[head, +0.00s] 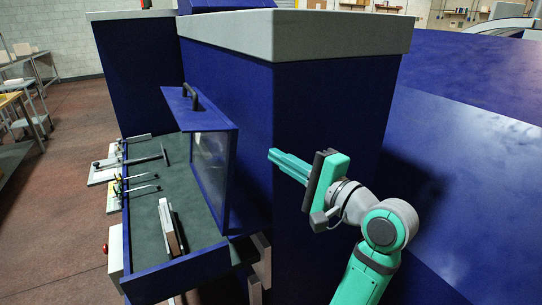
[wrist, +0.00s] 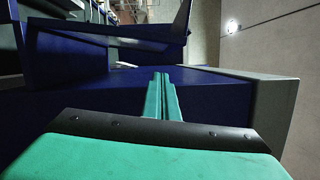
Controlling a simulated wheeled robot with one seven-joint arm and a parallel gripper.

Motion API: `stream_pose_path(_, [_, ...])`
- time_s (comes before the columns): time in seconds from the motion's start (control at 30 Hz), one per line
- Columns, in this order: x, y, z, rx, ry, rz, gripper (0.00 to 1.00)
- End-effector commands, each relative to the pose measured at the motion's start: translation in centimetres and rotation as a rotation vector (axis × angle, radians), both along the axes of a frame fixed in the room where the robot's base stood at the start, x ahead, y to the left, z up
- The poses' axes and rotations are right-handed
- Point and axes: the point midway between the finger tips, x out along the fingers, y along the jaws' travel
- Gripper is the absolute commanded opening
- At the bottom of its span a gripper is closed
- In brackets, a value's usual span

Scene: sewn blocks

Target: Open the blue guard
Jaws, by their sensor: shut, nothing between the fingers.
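The blue guard (head: 228,170) is a blue-framed panel with a clear window, standing upright over the dark green bed of the blue machine. A black handle (head: 193,98) sits on its top plate. My gripper (head: 271,154) is to the right of the guard, in front of the blue cabinet corner, with its green fingers pointing left. A gap shows between the fingertips and the guard, and nothing touches the handle. In the wrist view, my gripper (wrist: 161,78) has its fingers together and empty.
The tall blue cabinet (head: 325,150) with a grey top stands directly behind my fingers. A metal block (head: 169,225) lies on the green bed (head: 143,215). Levers (head: 140,178) stand at the bed's left edge. A large blue surface (head: 470,200) fills the right.

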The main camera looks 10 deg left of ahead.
Motion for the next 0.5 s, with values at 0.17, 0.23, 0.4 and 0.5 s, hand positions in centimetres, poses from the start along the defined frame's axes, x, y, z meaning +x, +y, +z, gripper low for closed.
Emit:
stream_pose_path(0.17, [1.9,2.4,0.1,-0.001,0.001,-0.002,0.0])
stream_pose_path(0.23, [2.7,3.4,0.1,-0.001,0.003,-0.004,0.0])
stream_pose_path(0.4, [4.5,5.9,0.4,-0.002,0.0,-0.004,0.0])
stream_pose_path(0.5, [4.1,7.2,0.5,-0.003,-0.001,-0.004,0.0])
